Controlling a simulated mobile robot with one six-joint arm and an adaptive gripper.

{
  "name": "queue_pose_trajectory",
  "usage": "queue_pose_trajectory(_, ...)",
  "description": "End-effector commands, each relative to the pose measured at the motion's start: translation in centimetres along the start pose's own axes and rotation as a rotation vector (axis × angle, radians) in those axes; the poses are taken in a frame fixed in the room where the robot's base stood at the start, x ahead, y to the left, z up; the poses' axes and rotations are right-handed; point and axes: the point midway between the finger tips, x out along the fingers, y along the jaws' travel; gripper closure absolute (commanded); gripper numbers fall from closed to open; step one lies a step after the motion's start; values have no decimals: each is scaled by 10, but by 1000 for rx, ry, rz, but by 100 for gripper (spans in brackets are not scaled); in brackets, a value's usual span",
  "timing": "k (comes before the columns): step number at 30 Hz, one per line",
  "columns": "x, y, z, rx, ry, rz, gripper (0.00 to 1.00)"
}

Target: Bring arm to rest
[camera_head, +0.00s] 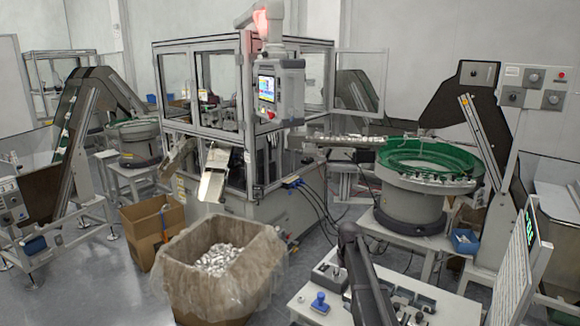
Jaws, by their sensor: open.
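A dark arm link (362,276), which appears to be part of my arm, rises from the bottom edge at the right of centre. It stands in front of a white work table (300,306) and hides part of its top. I cannot make out any gripper fingers, so the gripper and whatever is near it are not visible.
The white table bears a blue-knobbed device (319,302) and small metal parts. A lined box of caps (205,290) and an open cardboard box (150,228) stand on the floor.

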Motion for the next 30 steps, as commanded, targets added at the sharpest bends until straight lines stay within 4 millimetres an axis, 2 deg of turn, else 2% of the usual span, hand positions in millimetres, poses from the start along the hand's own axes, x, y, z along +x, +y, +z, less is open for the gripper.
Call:
queue_pose_trajectory(1, 3, -2, 9, 3, 0, 0, 26)
queue_pose_trajectory(11, 14, -13, 47, 23, 0, 0, 26)
queue_pose_trajectory(17, 26, -24, 88, 45, -1, 0, 26)
queue_pose_trajectory(20, 34, -31, 116, 62, -1, 0, 26)
queue_pose_trajectory(27, 60, -52, 212, 116, -1, 0, 26)
queue_pose_trajectory(30, 68, -59, 243, 134, -1, 0, 26)
